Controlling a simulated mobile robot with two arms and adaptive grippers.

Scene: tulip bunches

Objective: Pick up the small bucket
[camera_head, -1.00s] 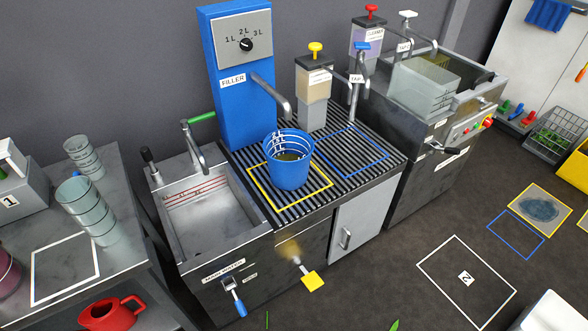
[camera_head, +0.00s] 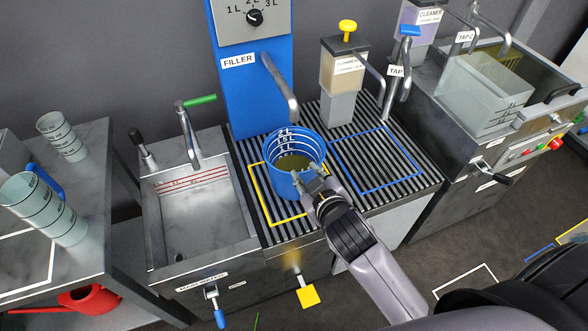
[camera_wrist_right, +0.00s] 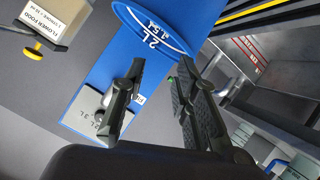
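The small bucket (camera_head: 285,188) is blue with white litre markings inside. It stands upright on the slatted rack inside the yellow outline, with some yellowish-green contents at its bottom. My right gripper (camera_head: 312,178) is at the bucket's front right side in the head view. In the right wrist view the two dark fingers (camera_wrist_right: 160,70) are spread apart, with the bucket's rim (camera_wrist_right: 150,30) just beyond their tips. The gap between them looks empty. I cannot tell whether a finger touches the bucket. My left gripper is not in view.
The blue filler (camera_head: 240,95) with its spout stands behind the bucket. The flower food dispenser (camera_head: 342,75) and tap (camera_head: 405,70) stand to the right. A metal sink (camera_head: 195,210) is at left. The blue-outlined rack area (camera_head: 375,160) is clear.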

